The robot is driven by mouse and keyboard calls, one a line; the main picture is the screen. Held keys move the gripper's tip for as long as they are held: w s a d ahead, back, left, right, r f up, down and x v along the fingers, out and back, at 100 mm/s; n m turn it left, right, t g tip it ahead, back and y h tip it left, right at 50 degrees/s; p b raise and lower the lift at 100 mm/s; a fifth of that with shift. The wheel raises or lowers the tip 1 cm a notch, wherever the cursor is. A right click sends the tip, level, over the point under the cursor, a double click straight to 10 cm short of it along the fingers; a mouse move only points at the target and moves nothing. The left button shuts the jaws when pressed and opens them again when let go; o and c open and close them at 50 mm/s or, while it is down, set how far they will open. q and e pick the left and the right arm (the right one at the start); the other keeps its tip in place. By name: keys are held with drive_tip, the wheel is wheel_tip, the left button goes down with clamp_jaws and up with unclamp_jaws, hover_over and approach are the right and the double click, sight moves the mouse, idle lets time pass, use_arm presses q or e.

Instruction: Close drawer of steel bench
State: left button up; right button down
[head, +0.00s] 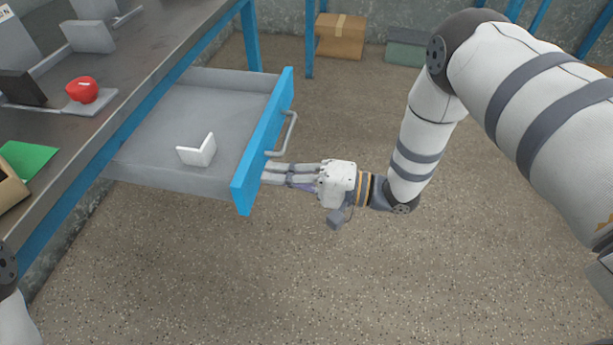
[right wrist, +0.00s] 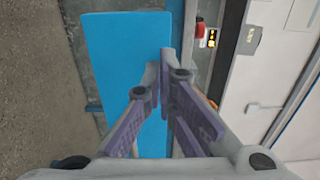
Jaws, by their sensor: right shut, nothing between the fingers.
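The drawer (head: 160,178) of the steel bench (head: 150,60) stands pulled well out, with a grey tray and a blue front panel (head: 248,188). A grey bar handle (head: 288,135) is on the outer face of the front. A small white angled piece (head: 197,151) lies in the drawer. My right gripper (head: 268,174) is shut and empty, its fingertips at the outer face of the blue front, just below the handle. In the right wrist view the fingers (right wrist: 165,70) lie before the blue panel (right wrist: 115,60); contact is unclear. Only a bit of my left arm shows, its gripper out of view.
On the bench top are a red object (head: 83,90), a green sheet (head: 27,160) and grey plates. A blue bench leg (head: 251,38) stands behind the drawer. A cardboard box (head: 340,36) sits by the back wall. The speckled floor in front is clear.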

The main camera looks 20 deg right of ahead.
drive_tip(key=shift+x, duration=1.1)
drive_tip(key=shift+w+a, duration=0.1)
drive_tip(key=b+x, duration=0.1)
drive_tip(key=x, duration=0.3)
drive_tip(key=b+x, duration=0.1)
drive_tip(key=x, duration=0.3)
drive_tip(key=b+x, duration=0.2)
drive_tip(key=x, duration=0.2)
drive_tip(key=shift+a+f, duration=0.1)
drive_tip(key=shift+f, duration=0.2)
drive_tip(key=b+x, duration=0.6)
drive_tip(key=x, duration=0.7)
drive_tip(key=shift+w, duration=0.15)
drive_tip(key=shift+w+a+r+b, duration=0.2)
drive_tip(key=shift+w+a+b, duration=0.1)
drive_tip(key=shift+a+b, duration=0.15)
use_arm(q)
drive_tip(key=s+a+f+g, duration=0.1)
drive_tip(key=s+f, duration=0.3)
drive_tip(key=f, duration=0.5)
drive_tip(key=shift+a+f+g, duration=0.2)
drive_tip(key=shift+a+g, duration=0.2)
drive_tip(key=shift+g, duration=0.1)
use_arm(e)
drive_tip(key=shift+r, duration=0.25)
